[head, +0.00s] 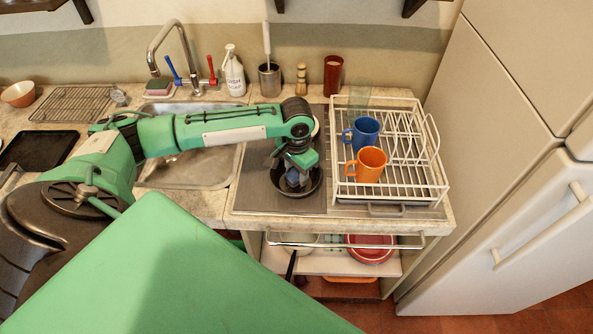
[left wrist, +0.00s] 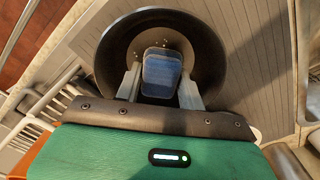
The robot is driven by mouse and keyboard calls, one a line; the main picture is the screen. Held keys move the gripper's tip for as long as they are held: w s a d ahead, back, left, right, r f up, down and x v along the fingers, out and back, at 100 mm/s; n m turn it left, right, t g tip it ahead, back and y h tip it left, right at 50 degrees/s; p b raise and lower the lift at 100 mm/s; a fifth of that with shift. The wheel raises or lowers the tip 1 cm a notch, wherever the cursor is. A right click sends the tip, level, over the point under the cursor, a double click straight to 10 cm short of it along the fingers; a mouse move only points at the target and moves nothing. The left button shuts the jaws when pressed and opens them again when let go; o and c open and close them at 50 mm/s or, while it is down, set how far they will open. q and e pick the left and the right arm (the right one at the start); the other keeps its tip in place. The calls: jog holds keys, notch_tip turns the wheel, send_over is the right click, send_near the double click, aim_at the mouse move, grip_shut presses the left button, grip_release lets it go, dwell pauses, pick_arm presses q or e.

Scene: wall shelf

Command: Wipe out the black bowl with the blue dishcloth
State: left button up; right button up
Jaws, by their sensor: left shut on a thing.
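The black bowl (head: 313,187) stands on the grey ribbed drainboard, left of the dish rack. It also shows in the left wrist view (left wrist: 209,55), with a few small pale specks on its inside. My left gripper (head: 294,180) points down into the bowl. It is shut on the blue dishcloth (left wrist: 161,72), a folded blue pad between the two fingers, which shows only as a small blue patch in the head view (head: 292,177). I cannot tell whether the cloth touches the bowl's bottom. My right gripper is not in view.
A white dish rack (head: 437,180) with a blue mug (head: 366,128) and an orange mug (head: 371,160) stands close on the right. The sink (head: 190,178) lies to the left, under my left arm. A metal rail (head: 345,245) runs along the front edge.

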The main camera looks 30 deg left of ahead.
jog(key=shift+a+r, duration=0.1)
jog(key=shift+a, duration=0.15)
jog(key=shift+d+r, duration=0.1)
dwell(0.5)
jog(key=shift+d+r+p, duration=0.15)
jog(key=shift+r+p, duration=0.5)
jog(key=shift+p, duration=0.2)
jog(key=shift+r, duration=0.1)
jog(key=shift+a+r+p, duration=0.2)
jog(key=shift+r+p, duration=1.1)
jog(key=shift+p, duration=0.05)
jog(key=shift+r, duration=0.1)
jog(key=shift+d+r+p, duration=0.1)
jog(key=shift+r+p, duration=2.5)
jog(key=shift+p, duration=0.15)
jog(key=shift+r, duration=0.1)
